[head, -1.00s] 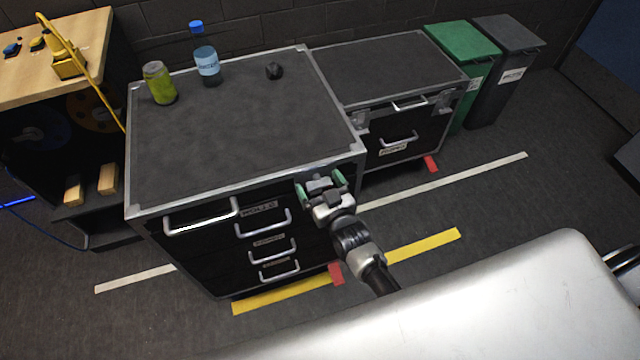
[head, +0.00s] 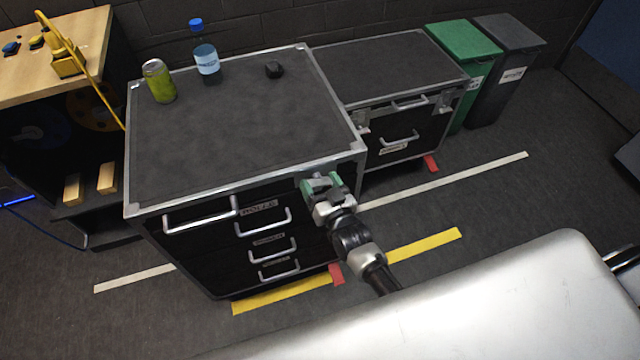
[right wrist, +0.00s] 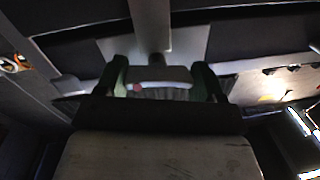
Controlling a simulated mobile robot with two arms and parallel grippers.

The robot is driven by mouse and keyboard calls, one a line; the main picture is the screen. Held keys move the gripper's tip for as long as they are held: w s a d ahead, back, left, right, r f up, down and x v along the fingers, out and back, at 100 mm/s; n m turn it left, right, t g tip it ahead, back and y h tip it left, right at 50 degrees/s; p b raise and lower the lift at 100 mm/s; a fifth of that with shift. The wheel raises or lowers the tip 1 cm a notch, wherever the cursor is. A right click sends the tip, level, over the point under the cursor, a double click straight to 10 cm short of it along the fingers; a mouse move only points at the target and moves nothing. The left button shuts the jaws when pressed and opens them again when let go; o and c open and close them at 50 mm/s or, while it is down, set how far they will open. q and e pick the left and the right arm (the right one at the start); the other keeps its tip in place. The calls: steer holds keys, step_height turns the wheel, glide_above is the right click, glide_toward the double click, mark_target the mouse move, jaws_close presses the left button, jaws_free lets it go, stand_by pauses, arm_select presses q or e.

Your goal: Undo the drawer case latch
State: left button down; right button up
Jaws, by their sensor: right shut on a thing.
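The drawer case (head: 230,130) is black with metal edges and several drawers with bar handles on its front. My right gripper (head: 322,183) is at the upper right of that front, just under the top edge. Its green-sided fingers are shut on the pale metal latch (right wrist: 160,76), which shows between them in the right wrist view. The gripper largely hides the latch in the head view. I cannot tell from these frames whether the latch is still fastened. My left gripper is not in view.
A green can (head: 158,81), a blue-capped bottle (head: 207,64) and a small dark object (head: 274,70) stand on the case top. A second case (head: 390,70) is behind to the right, with green (head: 462,50) and grey (head: 510,45) bins beyond. A wooden-topped bench (head: 60,85) stands at left.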

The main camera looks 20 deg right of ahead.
steer(key=m+b, duration=0.1)
steer(key=m, duration=0.3)
steer(key=shift+f+m, duration=0.1)
steer(key=shift+m, duration=0.2)
steer(key=m+b, duration=0.1)
steer(key=m, duration=0.3)
steer(key=shift+t+h+b, duration=0.3)
steer(key=shift+t+b, duration=0.05)
steer(key=shift+t, duration=0.05)
steer(key=m+b, duration=0.1)
steer(key=m, duration=0.3)
steer(key=shift+f+m+h+b, duration=0.1)
steer(key=shift+m+h+b, duration=0.2)
steer(key=shift+m+b, duration=0.1)
steer(key=shift+m+h+b, duration=0.4)
steer(key=shift+m+b, duration=0.1)
steer(key=shift+m, duration=1.2)
steer(key=o, duration=0.9)
steer(key=shift+d, duration=0.1)
